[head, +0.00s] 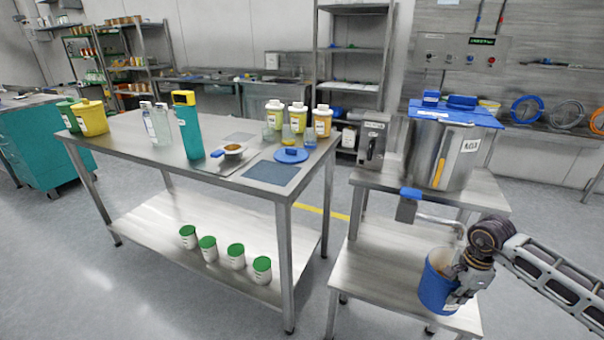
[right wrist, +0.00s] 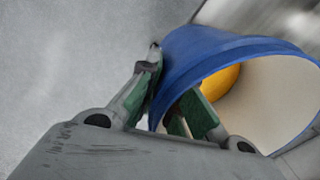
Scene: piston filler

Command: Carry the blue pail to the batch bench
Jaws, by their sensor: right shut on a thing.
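The blue pail (head: 436,288) is at the lower right of the head view, at the lower shelf of the filler stand, below the tap. My right gripper (head: 458,282) is shut on its rim from the right. In the right wrist view the pail (right wrist: 205,50) is blue outside and pale inside, with something yellow-orange in it. The fingers of my right gripper (right wrist: 165,105) straddle the pail's wall. I cannot tell whether the pail rests on the shelf. A steel bench (head: 130,143) stands at the left; no readable label confirms it as the batch bench. My left gripper is not in view.
The filler stand (head: 365,270) carries a steel hopper (head: 440,155) with a blue lid and a tap (head: 408,207) over the pail. The bench top holds bottles, a scale pan (head: 233,150) and a blue lid (head: 291,155). Green-lidded jars (head: 236,256) stand on its lower shelf.

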